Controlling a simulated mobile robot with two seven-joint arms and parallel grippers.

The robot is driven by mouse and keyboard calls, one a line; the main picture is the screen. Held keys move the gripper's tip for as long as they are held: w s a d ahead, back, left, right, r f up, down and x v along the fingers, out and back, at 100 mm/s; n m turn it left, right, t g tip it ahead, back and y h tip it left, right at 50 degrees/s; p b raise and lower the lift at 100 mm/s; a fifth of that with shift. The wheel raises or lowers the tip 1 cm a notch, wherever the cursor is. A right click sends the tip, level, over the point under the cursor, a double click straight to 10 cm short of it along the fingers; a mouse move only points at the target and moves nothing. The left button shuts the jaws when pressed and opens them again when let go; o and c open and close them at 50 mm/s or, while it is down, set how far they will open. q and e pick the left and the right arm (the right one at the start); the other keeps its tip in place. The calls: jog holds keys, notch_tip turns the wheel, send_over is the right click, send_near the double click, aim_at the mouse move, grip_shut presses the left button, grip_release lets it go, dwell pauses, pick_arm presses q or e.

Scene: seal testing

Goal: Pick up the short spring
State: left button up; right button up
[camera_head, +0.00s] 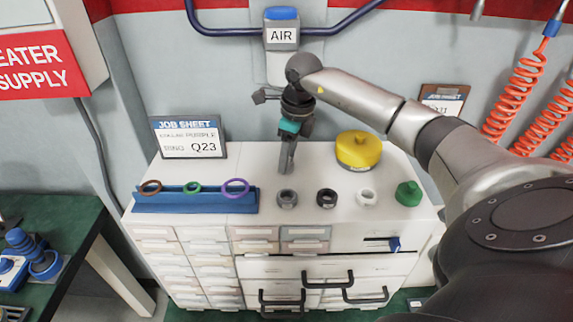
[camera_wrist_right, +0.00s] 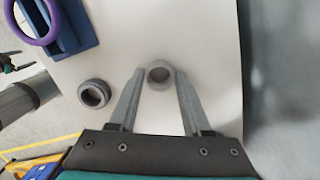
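A small grey round piece (camera_wrist_right: 160,75), open at its top, stands on the white cabinet top in the right wrist view. It may be the short spring, but no coils can be made out. My right gripper (camera_wrist_right: 160,88) points down with its fingers apart, one on each side of this piece. I cannot tell whether the fingertips touch it. In the head view my right gripper (camera_head: 287,167) is low over the cabinet top, behind a grey ring (camera_head: 287,198), and it hides the small piece. My left gripper is not in the head view.
On the cabinet top (camera_head: 315,172) stand a black ring (camera_head: 326,198), a white ring (camera_head: 367,197), a green piece (camera_head: 408,193) and a yellow round piece (camera_head: 358,150). A blue rack (camera_head: 195,202) with brown, green and purple rings is at left. A job sheet (camera_head: 188,137) stands behind.

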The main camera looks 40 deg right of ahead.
grip_shut()
jog(key=shift+r, duration=0.15)
